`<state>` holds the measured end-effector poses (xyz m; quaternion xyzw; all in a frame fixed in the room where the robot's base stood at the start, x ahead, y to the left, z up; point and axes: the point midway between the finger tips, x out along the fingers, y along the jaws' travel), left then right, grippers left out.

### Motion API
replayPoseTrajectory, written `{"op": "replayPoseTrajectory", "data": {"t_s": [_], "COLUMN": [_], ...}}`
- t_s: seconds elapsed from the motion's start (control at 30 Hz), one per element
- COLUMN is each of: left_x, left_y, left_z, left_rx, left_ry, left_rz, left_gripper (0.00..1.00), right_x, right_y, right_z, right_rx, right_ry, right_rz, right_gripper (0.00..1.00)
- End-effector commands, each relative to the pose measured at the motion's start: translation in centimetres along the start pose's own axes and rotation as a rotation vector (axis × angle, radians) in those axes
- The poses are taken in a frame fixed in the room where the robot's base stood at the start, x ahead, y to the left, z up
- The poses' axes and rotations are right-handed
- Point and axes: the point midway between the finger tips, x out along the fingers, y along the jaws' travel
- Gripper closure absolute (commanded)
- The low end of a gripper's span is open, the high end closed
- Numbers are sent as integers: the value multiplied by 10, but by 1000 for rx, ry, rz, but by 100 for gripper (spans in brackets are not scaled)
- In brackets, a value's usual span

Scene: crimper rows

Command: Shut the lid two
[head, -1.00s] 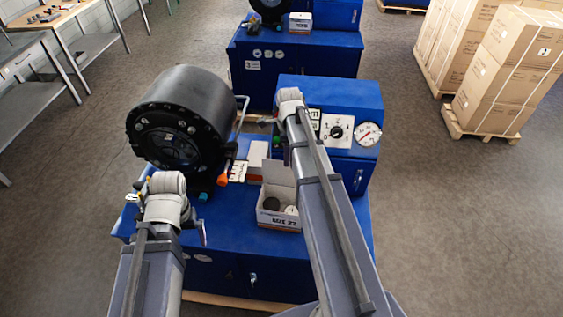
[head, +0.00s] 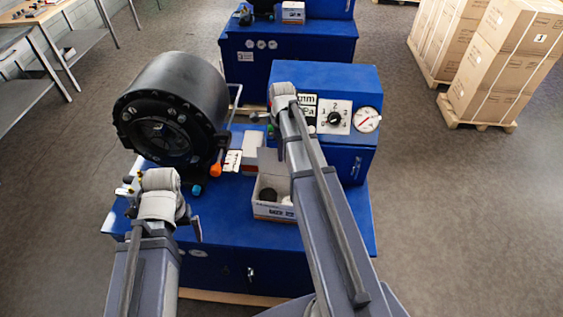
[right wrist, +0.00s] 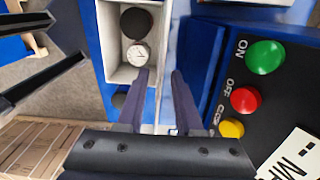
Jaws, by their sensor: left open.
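A small white carton (head: 274,211) with a printed front stands on the blue bench, its top open. Its lid flap (head: 271,161) stands up at the back, partly hidden by my right arm. In the right wrist view the carton (right wrist: 107,45) holds a dark disc and a pale dial-like disc. My right gripper (head: 255,117) is above and behind the carton; its fingers (right wrist: 158,72) are apart, with a pale edge showing between them that I cannot identify surely. My left gripper (head: 124,190) is open at the bench's left side, apart from the carton.
A big black crimper head (head: 172,110) stands at the left of the blue bench (head: 225,235). A blue control box (head: 345,90) with dial and gauge is close to my right arm. Green, red and yellow buttons (right wrist: 244,99) are right of my right gripper.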

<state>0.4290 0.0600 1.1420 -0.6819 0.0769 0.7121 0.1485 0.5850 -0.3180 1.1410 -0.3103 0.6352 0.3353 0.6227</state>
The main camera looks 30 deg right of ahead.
Motion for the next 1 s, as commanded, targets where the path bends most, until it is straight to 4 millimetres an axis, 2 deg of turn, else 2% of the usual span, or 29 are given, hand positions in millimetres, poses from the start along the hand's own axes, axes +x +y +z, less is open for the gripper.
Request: {"op": "replayPoseTrajectory", "data": {"t_s": [0.03, 0.2, 0.57, 0.87, 1.0], "left_x": [14, 28, 29, 29, 29], "left_y": [1, 3, 3, 3, 3], "left_z": [-1, -2, -2, -2, -2], "left_rx": [-1, -2, -3, -3, -3], "left_ry": [1, 1, 1, 1, 1], "left_rz": [0, 0, 0, 0, 0], "left_gripper": [0, 0, 0, 0, 0], "right_x": [14, 28, 29, 29, 29], "right_y": [0, 0, 0, 0, 0], "right_z": [0, 0, 0, 0, 0], "right_rx": [0, 0, 0, 0, 0], "right_ry": [0, 0, 0, 0, 0], "right_rz": [0, 0, 0, 0, 0], "right_gripper": [65, 65, 65, 99, 100]}}
